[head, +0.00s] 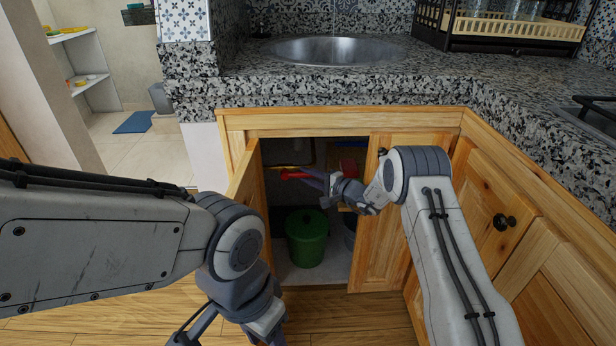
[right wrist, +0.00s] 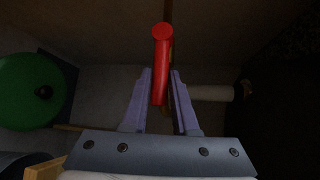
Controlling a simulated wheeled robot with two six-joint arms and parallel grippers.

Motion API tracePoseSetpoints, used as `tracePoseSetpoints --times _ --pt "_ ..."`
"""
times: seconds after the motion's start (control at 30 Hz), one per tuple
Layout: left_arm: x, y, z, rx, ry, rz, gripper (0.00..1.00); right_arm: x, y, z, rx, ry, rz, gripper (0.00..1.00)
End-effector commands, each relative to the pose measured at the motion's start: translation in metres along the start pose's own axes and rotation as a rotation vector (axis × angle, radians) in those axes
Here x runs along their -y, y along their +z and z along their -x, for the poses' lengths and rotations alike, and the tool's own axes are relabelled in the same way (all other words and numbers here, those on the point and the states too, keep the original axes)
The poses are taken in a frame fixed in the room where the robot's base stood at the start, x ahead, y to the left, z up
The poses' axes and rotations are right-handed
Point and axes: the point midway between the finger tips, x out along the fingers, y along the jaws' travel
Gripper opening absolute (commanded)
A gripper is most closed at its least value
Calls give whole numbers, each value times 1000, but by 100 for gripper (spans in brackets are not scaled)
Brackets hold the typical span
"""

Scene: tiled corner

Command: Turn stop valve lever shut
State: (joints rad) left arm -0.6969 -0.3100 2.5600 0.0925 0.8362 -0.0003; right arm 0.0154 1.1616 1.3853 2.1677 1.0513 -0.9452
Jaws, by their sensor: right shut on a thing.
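The red stop valve lever (head: 293,175) is inside the open cabinet under the sink, near the back. In the right wrist view the red lever (right wrist: 161,60) runs between the two purple fingers, its round end beyond the tips. My right gripper (head: 314,179) reaches into the cabinet and is shut on the lever. A pale pipe (right wrist: 212,93) lies crosswise behind the fingers, and the valve body is mostly hidden by them. My left gripper (head: 235,328) hangs low in front of the cabinet, cut off by the bottom edge, so its opening is unclear.
A green lidded bin (head: 306,240) stands on the cabinet floor below my right gripper, with a grey bucket beside it. The left cabinet door (head: 246,190) is swung open. The granite counter (head: 340,92) overhangs above.

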Motion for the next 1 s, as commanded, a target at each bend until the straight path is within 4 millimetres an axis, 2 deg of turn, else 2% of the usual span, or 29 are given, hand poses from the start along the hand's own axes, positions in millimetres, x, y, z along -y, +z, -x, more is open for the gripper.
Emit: tracePoseSetpoints --times 0.37,1.0 --pt "0 0 0 0 0 0 50 10 1 2 -29 94 92 0" --pt "2 1 -22 0 0 0 50 35 12 -2 -111 387 386 0"
